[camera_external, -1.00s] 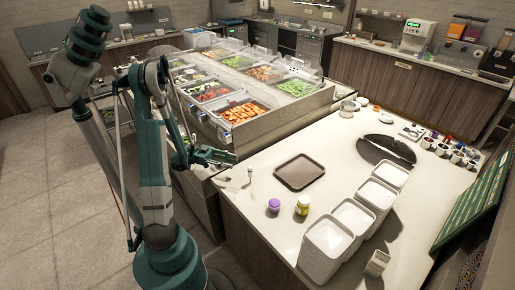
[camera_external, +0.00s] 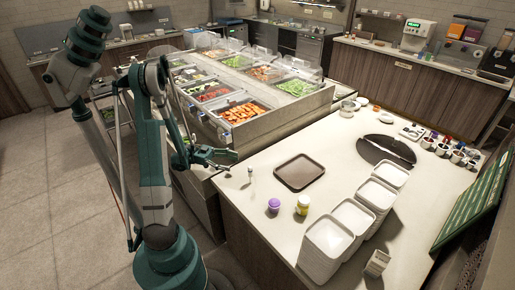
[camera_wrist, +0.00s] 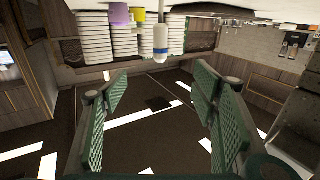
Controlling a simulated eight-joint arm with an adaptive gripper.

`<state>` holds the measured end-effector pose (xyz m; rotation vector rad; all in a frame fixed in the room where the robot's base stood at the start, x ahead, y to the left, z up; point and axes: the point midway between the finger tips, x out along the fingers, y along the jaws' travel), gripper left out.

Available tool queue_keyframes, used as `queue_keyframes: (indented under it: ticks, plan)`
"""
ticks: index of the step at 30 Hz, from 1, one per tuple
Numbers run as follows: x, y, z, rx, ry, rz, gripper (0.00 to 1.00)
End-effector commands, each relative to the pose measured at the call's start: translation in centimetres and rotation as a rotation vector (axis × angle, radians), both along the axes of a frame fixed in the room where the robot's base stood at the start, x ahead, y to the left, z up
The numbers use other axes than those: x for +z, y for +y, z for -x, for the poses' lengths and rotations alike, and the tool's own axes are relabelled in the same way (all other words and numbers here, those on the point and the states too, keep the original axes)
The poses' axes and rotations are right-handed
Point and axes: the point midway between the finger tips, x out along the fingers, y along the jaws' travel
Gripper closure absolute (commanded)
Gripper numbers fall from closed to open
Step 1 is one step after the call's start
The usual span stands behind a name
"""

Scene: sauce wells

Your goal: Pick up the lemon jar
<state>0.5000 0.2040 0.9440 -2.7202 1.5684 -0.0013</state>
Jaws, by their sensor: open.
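The lemon jar is most likely the small yellow jar with a pale lid (camera_external: 303,205) standing on the counter. A purple-topped jar (camera_external: 274,205) stands just left of it. My gripper (camera_external: 226,157) is left of and behind both jars, near the counter's left edge, apart from them. In the wrist view my gripper (camera_wrist: 160,115) has its two green pads spread wide with nothing between them. A yellow jar (camera_wrist: 138,14) and a purple one (camera_wrist: 119,16) show near the top of that view, partly cut off or overlapped.
A brown tray (camera_external: 300,159) lies behind the jars. Stacks of white bowls (camera_external: 328,237) stand to their right. A small upright item (camera_external: 250,175) stands near my gripper; a white bottle (camera_wrist: 160,42) shows in the wrist view. Food wells (camera_external: 240,108) lie behind. Counter in front of the tray is partly clear.

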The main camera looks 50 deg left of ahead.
Motion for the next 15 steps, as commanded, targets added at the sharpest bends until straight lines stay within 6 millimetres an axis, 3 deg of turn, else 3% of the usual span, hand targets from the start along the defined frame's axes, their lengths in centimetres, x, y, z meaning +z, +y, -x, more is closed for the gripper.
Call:
queue_keyframes:
  ticks: [8,15]
  plan:
    - [0.4,0.0,0.0,0.0,0.0,0.0,0.41]
    - [2.9,0.0,0.0,0.0,0.0,0.0,0.41]
